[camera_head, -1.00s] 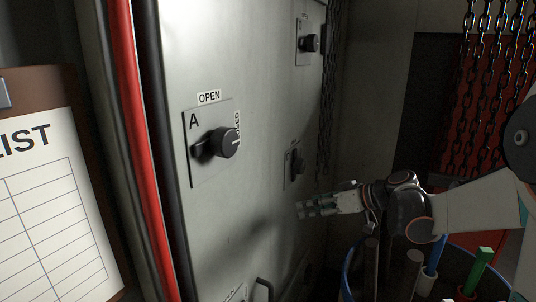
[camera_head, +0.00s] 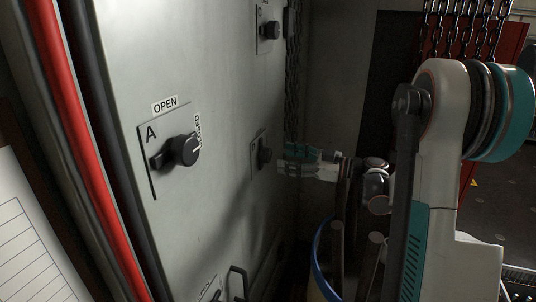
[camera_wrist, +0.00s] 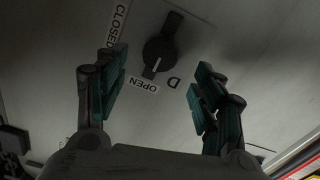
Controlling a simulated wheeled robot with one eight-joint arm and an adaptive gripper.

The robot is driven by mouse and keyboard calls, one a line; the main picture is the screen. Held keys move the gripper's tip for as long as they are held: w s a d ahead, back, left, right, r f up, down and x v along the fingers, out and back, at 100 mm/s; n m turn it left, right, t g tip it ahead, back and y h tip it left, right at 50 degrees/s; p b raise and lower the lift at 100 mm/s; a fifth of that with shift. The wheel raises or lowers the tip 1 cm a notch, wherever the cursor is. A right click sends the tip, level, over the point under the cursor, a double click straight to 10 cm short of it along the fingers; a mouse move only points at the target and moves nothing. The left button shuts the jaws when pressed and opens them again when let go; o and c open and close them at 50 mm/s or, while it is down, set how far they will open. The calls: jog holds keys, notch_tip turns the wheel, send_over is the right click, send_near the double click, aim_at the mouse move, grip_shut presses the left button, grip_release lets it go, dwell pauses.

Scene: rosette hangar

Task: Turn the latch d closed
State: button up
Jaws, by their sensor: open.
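Latch d (camera_wrist: 160,50) is a dark rotary knob on a plate marked D, between CLOSED and OPEN labels in the wrist view. Its white line points toward OPEN (camera_wrist: 144,85). In the head view a knob (camera_head: 264,154) on the panel's right side, just left of my gripper (camera_head: 298,158), appears to be the same latch; its marks cannot be read there. In the wrist view my gripper (camera_wrist: 160,77) is open, with teal-padded fingers apart on either side of the knob.
The pale cabinet panel (camera_head: 215,75) also carries latch A (camera_head: 182,151), an upper knob (camera_head: 271,29) and a handle (camera_head: 238,282). Chains (camera_head: 292,85) hang beside the panel. A blue-rimmed bin (camera_head: 320,262) stands below my arm. A red hose (camera_head: 80,140) runs at left.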

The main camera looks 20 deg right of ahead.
aim_at(270, 155)
jog(key=x, duration=0.7)
jog(key=shift+c, duration=0.4)
jog(key=c, duration=1)
